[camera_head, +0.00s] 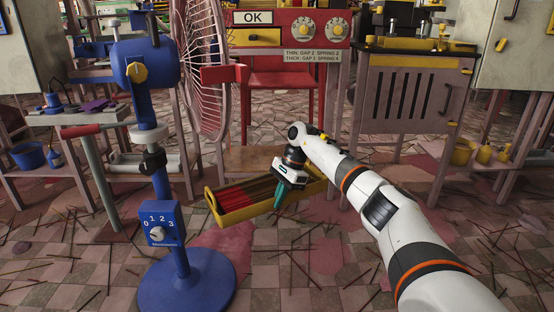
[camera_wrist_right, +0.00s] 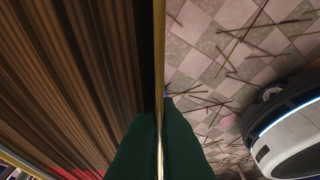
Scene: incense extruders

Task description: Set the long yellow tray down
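The long yellow tray (camera_head: 243,213) is in the middle of the head view, set at a slant with its left end nearer me. It holds many thin brown sticks with red ends at the left. My right gripper (camera_head: 279,198) is at its near long side. In the right wrist view the green fingers (camera_wrist_right: 160,142) lie on both sides of the tray's thin yellow wall (camera_wrist_right: 159,60) and pinch it. The floor shows well below the wall, and no support shows under the tray. My left gripper is not in view.
A blue fan stand (camera_head: 186,280) with a caged fan (camera_head: 202,65) stands left of the tray. Loose sticks litter the tiled floor (camera_head: 290,290).

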